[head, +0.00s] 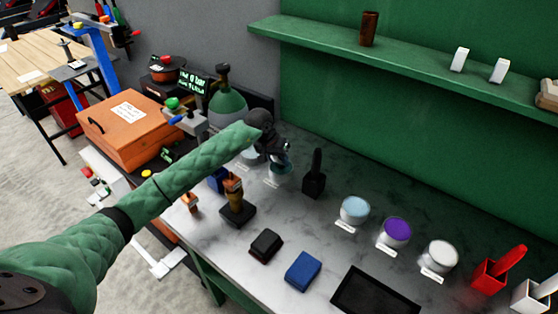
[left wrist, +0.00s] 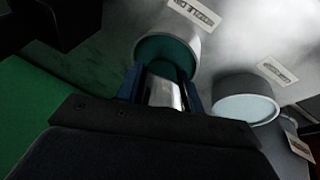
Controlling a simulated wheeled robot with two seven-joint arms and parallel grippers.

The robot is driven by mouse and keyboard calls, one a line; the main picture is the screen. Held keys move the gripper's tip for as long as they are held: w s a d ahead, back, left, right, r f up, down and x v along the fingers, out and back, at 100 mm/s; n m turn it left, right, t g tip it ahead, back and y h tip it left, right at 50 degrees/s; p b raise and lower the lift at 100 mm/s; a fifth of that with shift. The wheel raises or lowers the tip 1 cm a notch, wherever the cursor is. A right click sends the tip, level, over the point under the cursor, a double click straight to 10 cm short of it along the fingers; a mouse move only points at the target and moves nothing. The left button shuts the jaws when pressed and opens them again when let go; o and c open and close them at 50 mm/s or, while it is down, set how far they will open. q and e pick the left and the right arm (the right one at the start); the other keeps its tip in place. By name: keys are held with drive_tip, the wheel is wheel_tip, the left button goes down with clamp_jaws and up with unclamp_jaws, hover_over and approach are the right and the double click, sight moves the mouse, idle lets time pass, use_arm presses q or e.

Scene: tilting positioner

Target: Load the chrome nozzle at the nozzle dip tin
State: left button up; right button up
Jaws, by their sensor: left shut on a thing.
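My left gripper (head: 279,160) is over a tin at the back left of the bench and covers most of it in the head view. In the left wrist view my left gripper (left wrist: 165,85) is shut on the chrome nozzle (left wrist: 164,95), a shiny silver piece between the dark blue fingers. Its far end overlaps the dark teal inside of the nozzle dip tin (left wrist: 194,50). I cannot tell whether it touches the contents. The tin's white label is partly legible. The nozzle is hidden in the head view. My right gripper is not in view.
A tin with pale blue contents (left wrist: 246,108) stands beside the dip tin. A black upright holder (head: 314,180) stands right of the gripper. Light blue (head: 354,210), purple (head: 397,232) and white (head: 440,255) tins line the bench. A green shelf (head: 410,70) runs above.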

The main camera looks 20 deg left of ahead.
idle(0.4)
use_arm(q)
drive_tip(key=shift+r+b, duration=0.5)
drive_tip(key=shift+r, duration=2.95)
